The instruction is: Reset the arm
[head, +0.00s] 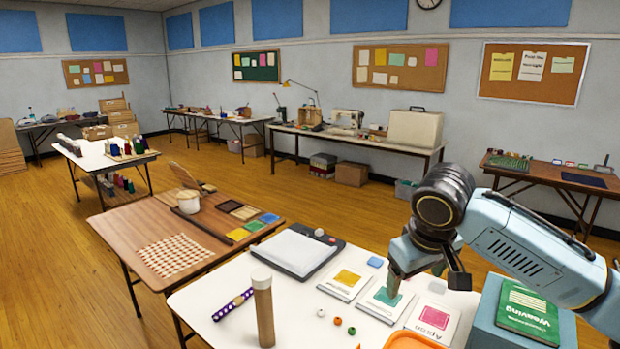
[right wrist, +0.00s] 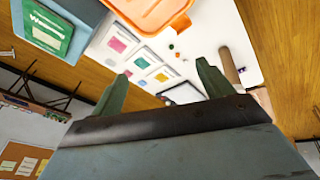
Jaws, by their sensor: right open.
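My right arm comes in from the right in the head view. Its gripper (head: 425,276) points down above the white table (head: 215,292), over the row of printed cards. The jaws are open with nothing between them. In the right wrist view both fingers of the gripper (right wrist: 160,88) stand apart, with the table and cards beyond them. The cards are a yellow one (head: 345,281), a green one (head: 384,301) partly behind a finger, and a pink one (head: 434,318). My left gripper is in neither view.
A green "Weaving" book (head: 528,311) lies on a blue box (head: 487,318) beneath my right forearm. An orange container (head: 413,341) is at the front edge. A paper trimmer (head: 298,251) lies behind.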

